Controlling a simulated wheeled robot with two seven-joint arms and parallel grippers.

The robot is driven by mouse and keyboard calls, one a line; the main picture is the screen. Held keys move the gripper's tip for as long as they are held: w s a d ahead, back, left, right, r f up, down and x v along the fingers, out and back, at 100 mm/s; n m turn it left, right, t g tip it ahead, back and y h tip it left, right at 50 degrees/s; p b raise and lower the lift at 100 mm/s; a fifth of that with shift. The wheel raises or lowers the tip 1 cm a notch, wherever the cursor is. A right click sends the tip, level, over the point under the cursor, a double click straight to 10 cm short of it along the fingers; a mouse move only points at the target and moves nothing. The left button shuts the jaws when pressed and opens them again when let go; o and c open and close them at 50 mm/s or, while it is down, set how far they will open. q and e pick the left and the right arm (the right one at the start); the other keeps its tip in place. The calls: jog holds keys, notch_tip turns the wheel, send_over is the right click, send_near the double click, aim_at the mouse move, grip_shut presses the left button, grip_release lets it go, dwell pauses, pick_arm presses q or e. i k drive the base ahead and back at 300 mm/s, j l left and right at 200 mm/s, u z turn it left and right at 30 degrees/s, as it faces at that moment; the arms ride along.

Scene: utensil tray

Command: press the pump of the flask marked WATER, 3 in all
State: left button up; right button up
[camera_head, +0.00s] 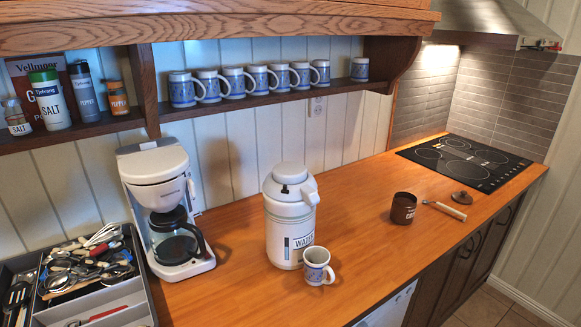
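The white flask (283,222) marked WATER stands upright on the wooden counter, near the middle of the view. Its pump top (290,174) has a dark spot on it, and its spout points to the front right. A blue and white mug (317,267) stands upright just in front of the flask, below the spout side. I cannot see how full the mug is. Neither of my grippers shows in the head view.
A coffee maker (163,207) stands left of the flask, beside a utensil tray (143,272). A brown canister (402,208), a lid (462,198) and a scoop (444,210) lie to the right. A shelf (262,101) with several mugs hangs behind.

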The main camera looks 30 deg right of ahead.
aim_at(289, 172)
jog(key=l+u, duration=0.15)
jog(key=l, duration=1.9)
jog(key=i, duration=0.05)
